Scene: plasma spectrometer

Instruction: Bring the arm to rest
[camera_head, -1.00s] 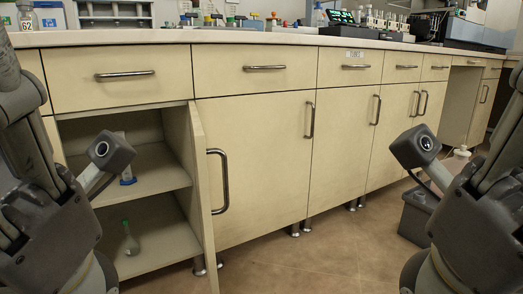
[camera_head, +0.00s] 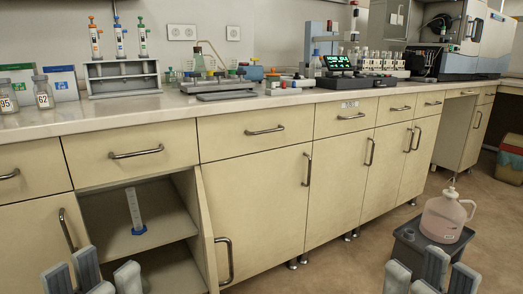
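My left gripper (camera_head: 95,272) shows at the bottom left edge, in front of the open cabinet. Its grey fingers point up and stand apart, with nothing seen between them. My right gripper (camera_head: 432,270) shows at the bottom right edge, in front of the dark grey box. Its fingers also stand apart, and no object shows in them. The rest of both arms is below the picture.
A long counter (camera_head: 175,115) holds a pipette rack (camera_head: 122,84), glass bottles (camera_head: 42,93) and instruments. A cabinet door (camera_head: 207,225) stands open beside a graduated cylinder (camera_head: 134,211). A jug (camera_head: 446,216) stands on a box (camera_head: 406,250). Floor shows between.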

